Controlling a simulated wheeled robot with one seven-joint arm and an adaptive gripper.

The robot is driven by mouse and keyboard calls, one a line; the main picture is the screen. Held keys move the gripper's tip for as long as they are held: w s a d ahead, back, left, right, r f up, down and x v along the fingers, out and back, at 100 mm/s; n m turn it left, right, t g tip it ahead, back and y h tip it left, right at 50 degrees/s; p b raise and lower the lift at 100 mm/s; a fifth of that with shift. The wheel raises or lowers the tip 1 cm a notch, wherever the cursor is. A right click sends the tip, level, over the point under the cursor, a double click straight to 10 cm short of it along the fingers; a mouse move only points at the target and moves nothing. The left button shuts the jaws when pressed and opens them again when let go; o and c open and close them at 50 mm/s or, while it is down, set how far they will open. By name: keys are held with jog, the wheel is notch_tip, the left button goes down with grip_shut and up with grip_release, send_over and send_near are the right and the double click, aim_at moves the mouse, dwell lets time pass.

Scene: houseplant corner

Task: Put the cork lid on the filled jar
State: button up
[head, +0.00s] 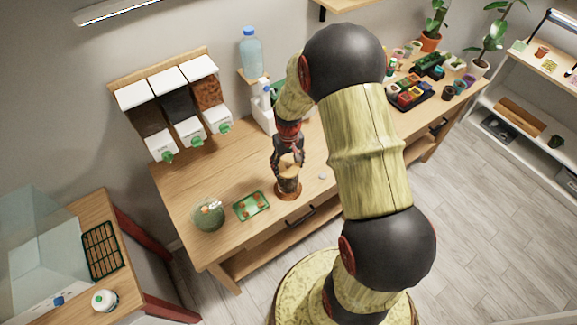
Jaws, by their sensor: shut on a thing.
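The jar (289,184) stands upright on a reddish-brown round base (280,197) near the front edge of the wooden bench. It looks filled with something brown. My gripper (289,163) is directly above the jar, pointing down, with its dark fingers on either side of a light tan disc, the cork lid (291,159). The fingers are shut on the lid. The lid is at the jar's mouth; I cannot tell whether it is touching the rim or just above it, as the fingers partly hide it.
A small pale disc (322,175) lies to the right. Wall dispensers (172,105) hang behind. The bench (190,185) is clear between the bowl and the dispensers.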

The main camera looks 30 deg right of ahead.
jog(key=o, duration=0.9)
jog(key=o, duration=0.4)
jog(key=shift+o, duration=0.9)
jog(key=shift+r+p, duration=2.1)
jog(key=shift+r, duration=1.45)
jog(key=shift+c, duration=1.2)
